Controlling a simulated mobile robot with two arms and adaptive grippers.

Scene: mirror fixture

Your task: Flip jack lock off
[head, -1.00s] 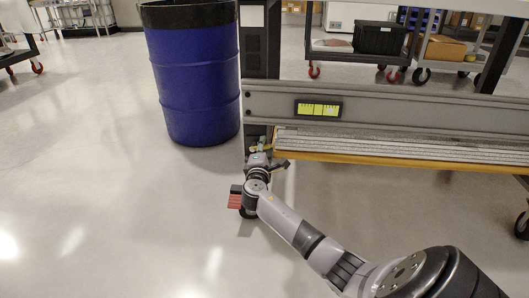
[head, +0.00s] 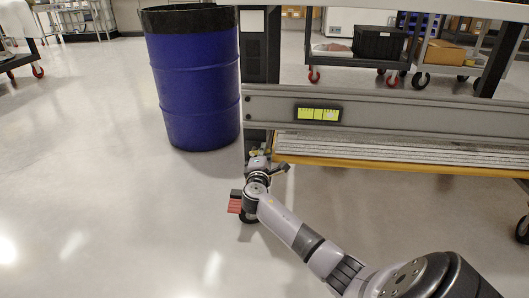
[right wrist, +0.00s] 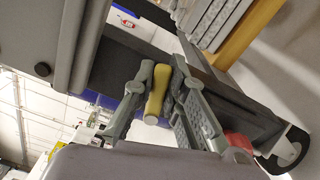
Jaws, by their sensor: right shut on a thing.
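The jack lock appears to be the yellow handle (right wrist: 155,95) with a pale round end, seen in the right wrist view beneath the fixture's grey frame. My right gripper (right wrist: 165,72) is shut on it, with one finger on each side of the handle. In the head view my right gripper (head: 259,156) is at the lower left corner of the fixture, low by the leg. There the handle is mostly hidden by the gripper and wrist. My left gripper is not in view.
A red pedal (head: 235,203) and a caster wheel (right wrist: 290,150) are close to my right wrist. A blue barrel (head: 197,85) stands left of the fixture (head: 400,118), which has a lit display (head: 318,113). The floor at left is clear.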

